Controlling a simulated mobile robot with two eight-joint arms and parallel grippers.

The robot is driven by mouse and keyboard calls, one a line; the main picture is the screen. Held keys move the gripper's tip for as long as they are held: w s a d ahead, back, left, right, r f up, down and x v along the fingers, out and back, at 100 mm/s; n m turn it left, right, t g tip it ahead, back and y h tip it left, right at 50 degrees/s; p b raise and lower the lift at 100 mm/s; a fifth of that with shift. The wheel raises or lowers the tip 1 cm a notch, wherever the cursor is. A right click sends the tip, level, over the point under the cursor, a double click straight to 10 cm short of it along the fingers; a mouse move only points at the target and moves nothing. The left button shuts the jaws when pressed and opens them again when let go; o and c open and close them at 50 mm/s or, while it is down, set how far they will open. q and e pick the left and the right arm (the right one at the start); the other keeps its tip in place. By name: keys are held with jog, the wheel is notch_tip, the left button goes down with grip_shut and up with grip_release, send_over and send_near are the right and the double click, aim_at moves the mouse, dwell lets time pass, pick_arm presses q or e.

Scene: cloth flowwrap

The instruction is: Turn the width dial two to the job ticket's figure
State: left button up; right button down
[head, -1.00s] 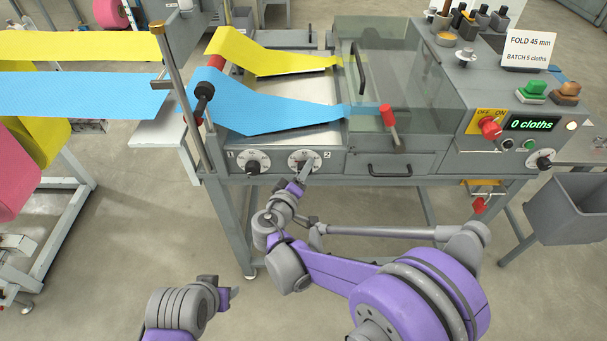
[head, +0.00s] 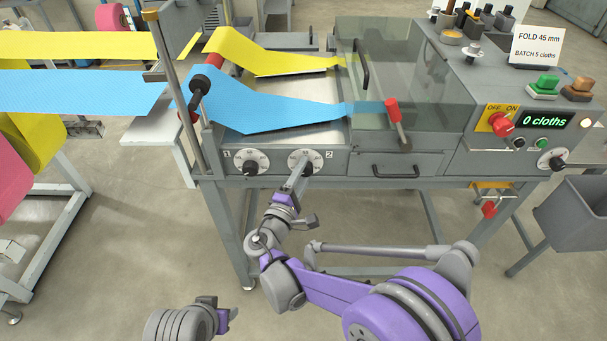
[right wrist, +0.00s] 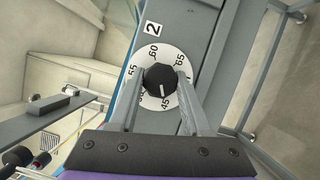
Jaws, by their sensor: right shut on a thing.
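Width dial two (head: 305,154) is a white disc with a dark knob on the machine's front panel, beside the number 2. In the right wrist view, the knob (right wrist: 160,78) sits between the fingers of my right gripper (right wrist: 161,88), which is shut on it. The knob's white line points at or very near the 45 mark. The job ticket (head: 537,47) reads "FOLD 45 mm, BATCH 5 cloths". In the head view my right gripper (head: 300,172) reaches the dial from below. My left gripper (head: 230,314) is low in the picture, away from the machine; its jaw opening is unclear.
Dial one (head: 250,162) is just left of dial two. A drawer handle (head: 395,170) lies to the right. Blue cloth (head: 265,103) and yellow cloth (head: 265,55) run into the machine above. The counter (head: 545,121) reads "0 cloths". A grey bin (head: 575,213) stands right.

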pick_arm(q)
jog(key=shift+f, duration=0.2)
pick_arm(e)
jog(key=shift+n, duration=0.3)
jog(key=shift+c, duration=1.8)
grip_release()
pick_arm(q)
jog(key=shift+s, duration=0.1)
